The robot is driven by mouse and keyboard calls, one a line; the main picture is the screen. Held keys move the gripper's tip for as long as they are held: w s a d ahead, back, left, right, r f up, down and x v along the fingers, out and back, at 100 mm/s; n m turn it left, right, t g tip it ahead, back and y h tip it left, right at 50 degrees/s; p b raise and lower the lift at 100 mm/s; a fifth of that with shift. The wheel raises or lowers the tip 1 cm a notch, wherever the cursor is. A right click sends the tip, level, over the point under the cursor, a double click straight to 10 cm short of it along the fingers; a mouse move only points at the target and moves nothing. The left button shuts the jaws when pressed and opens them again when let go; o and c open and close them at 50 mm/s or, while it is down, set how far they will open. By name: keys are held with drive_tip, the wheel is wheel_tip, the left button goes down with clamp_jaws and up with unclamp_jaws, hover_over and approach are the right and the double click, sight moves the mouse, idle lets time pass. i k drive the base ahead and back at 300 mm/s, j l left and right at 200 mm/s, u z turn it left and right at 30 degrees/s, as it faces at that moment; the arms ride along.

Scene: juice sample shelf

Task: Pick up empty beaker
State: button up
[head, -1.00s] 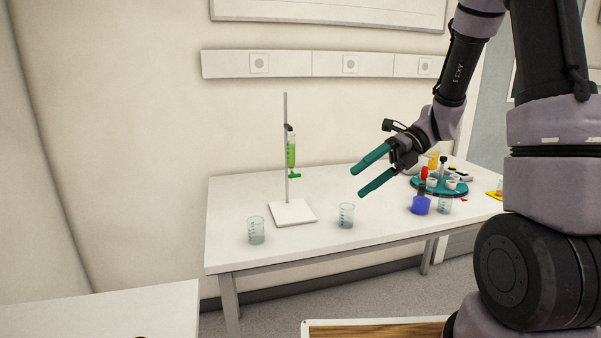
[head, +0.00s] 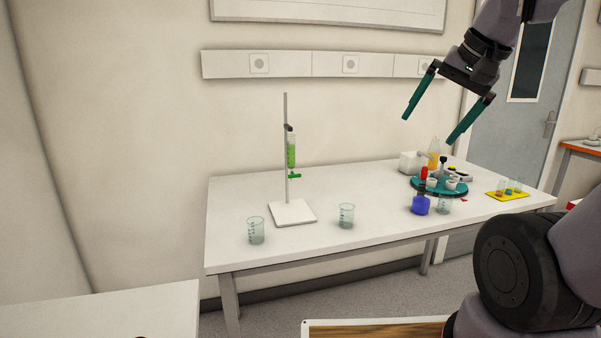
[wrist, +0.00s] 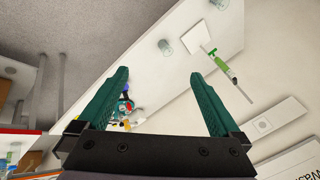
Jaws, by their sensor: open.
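My gripper (head: 428,129) is open and empty, raised high above the right part of the table, fingers pointing down-left. Its green fingers (wrist: 160,75) stand wide apart in the wrist view. One clear beaker (head: 256,231) stands upright on the table left of the burette stand. A second clear beaker (head: 346,216) stands right of the stand; one beaker (wrist: 165,47) shows beyond the fingertips in the wrist view. A third clear vessel (head: 443,205) stands beside the blue bottle. I see no clear liquid in the beakers, but they are too small to be sure. My gripper touches none of them.
The burette stand (head: 292,212) holds a green-filled burette (head: 291,153). A blue bottle (head: 420,205), a teal round rack (head: 426,190), an orange-filled bottle (head: 433,155) and a yellow tray (head: 508,194) crowd the table's right side. The table (head: 300,245) is clear around the two left beakers.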

sight(254, 224)
drive_tip(key=i+u, duration=0.25)
drive_tip(key=i, duration=0.2)
drive_tip(key=i+u, duration=0.3)
drive_tip(key=i, duration=0.15)
